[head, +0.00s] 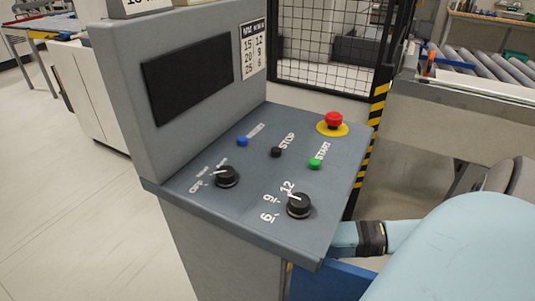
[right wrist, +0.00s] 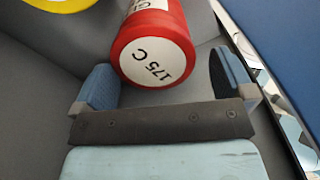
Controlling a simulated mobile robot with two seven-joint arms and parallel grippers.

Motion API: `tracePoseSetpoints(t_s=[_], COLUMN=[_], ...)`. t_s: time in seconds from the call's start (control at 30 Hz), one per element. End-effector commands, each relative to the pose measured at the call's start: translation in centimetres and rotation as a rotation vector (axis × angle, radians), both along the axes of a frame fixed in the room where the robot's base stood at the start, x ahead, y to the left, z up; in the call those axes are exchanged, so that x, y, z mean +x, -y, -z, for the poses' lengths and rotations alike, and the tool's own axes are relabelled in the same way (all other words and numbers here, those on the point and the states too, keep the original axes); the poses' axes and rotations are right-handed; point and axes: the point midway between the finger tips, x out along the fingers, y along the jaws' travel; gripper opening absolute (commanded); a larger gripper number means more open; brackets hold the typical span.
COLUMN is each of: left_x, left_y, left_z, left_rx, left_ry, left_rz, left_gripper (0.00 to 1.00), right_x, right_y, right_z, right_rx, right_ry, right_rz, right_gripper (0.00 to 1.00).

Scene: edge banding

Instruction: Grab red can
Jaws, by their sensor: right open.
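The red can (right wrist: 157,50) is in the right wrist view. It has a white end marked "175 C" and a white label on its side, cut off at the top edge. My right gripper (right wrist: 164,86) is open, with one blue-grey finger on each side of the can's near end. A gap shows between the can and the right finger; the left finger is closer to the can, and I cannot tell if it touches. In the head view my right forearm passes behind the control console, which hides the gripper and the can. My left gripper is not in view.
The grey control console (head: 225,245) with knobs and buttons stands in front of me. A yellow round thing (right wrist: 58,4) lies at the upper left in the right wrist view. A blue panel (right wrist: 285,35) is at the right there. A roller conveyor (head: 490,65) stands at the back right.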

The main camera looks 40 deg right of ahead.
Motion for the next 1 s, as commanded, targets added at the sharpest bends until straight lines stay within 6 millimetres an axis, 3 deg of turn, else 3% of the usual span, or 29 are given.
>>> tracePoseSetpoints(t_s=[0.3,0.57,0.8,1.0], left_x=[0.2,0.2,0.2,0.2], left_y=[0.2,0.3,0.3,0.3], left_z=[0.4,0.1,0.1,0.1], left_rx=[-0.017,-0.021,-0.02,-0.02], left_ry=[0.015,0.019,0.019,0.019], left_rz=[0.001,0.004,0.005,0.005], left_gripper=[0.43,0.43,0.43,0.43], right_x=[0.3,0.4,0.4,0.4], right_y=[0.5,0.6,0.6,0.6], right_z=[4.5,4.8,4.8,4.7], right_rx=[0.001,0.0,0.0,0.0], right_ry=[-0.001,0.001,0.0,0.001], right_rz=[0.0,-0.001,-0.001,-0.001], right_gripper=[1.0,1.0,0.47,0.44])
